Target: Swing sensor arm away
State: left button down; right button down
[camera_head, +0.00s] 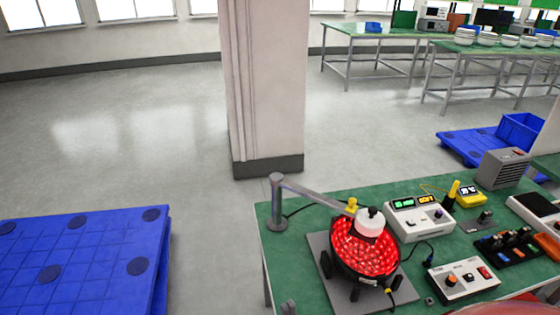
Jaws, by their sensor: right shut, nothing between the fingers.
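The sensor arm (315,194) is a grey bar on an upright grey post (278,207) at the left of the green bench. It reaches right, over a round black fixture (365,254) full of glowing red lights. A yellow knob (351,205) and a white sensor head with a black top (369,223) are at its end, above the fixture's far part. Of my right gripper, only a blurred reddish part (502,308) seems to show at the bottom right edge, apart from the sensor arm. Its fingers cannot be made out. My left gripper is not in view.
On the green bench (285,262), a white meter (418,219) and a control box (462,279) stand right of the fixture. A blue pallet (75,255) lies at left. A pillar (264,90) stands behind. The bench around the post is mostly clear.

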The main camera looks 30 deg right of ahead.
aim_at(369, 222)
jog(key=j+z, duration=0.15)
jog(key=z, duration=0.25)
jog(key=i+j+z, duration=0.1)
jog(key=z, duration=0.25)
jog(key=j+z, duration=0.15)
jog(key=z, duration=0.25)
